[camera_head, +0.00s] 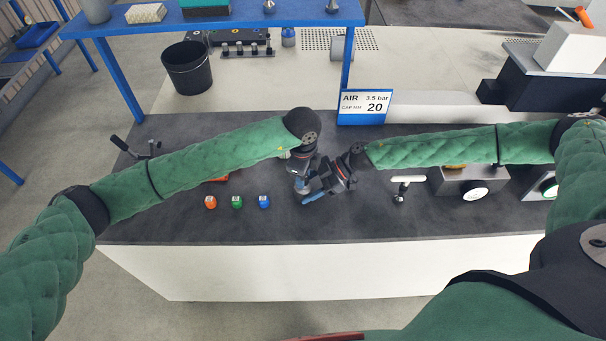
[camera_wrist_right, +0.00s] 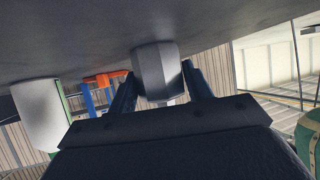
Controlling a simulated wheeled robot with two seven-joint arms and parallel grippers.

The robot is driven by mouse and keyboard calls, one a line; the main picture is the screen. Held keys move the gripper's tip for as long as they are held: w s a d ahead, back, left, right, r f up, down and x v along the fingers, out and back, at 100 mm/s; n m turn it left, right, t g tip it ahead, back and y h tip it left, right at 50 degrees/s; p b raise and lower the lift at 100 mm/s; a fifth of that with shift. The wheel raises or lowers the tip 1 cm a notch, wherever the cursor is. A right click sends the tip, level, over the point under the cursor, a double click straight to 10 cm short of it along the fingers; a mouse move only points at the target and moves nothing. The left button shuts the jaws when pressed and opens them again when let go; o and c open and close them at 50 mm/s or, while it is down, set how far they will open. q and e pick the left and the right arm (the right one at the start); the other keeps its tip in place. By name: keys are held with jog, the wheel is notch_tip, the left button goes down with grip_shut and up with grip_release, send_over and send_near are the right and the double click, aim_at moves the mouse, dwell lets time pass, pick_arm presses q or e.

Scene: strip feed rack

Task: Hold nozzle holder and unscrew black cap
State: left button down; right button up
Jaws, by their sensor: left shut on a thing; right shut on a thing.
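My left gripper (camera_head: 301,186) and my right gripper (camera_head: 324,184) meet close together above the middle of the dark bench. In the right wrist view a dark grey faceted piece, which I take for the black cap (camera_wrist_right: 157,70), sits between the two fingers of my right gripper, which is shut on it. My left gripper is shut too, on what I take for the nozzle holder. The nozzle holder is largely hidden by the hands in the head view, so its tilt and how the cap sits on it cannot be told.
Orange (camera_head: 210,202), green (camera_head: 237,202) and blue (camera_head: 264,201) small pieces stand in a row left of the hands. An AIR sign (camera_head: 365,106) stands behind. A white-handled fitting (camera_head: 407,180) and a grey box (camera_head: 455,181) are to the right. The bench front is clear.

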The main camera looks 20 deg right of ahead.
pick_arm(q)
jog(key=shift+f+n, duration=0.1)
jog(key=shift+n, duration=0.2)
pick_arm(e)
jog(key=shift+a, duration=0.1)
pick_arm(q)
jog(key=c, duration=1)
grip_release()
notch_tip(320, 180, up, 12)
jog(key=shift+a, duration=0.1)
pick_arm(e)
jog(key=o, duration=1.4)
jog(key=c, duration=0.6)
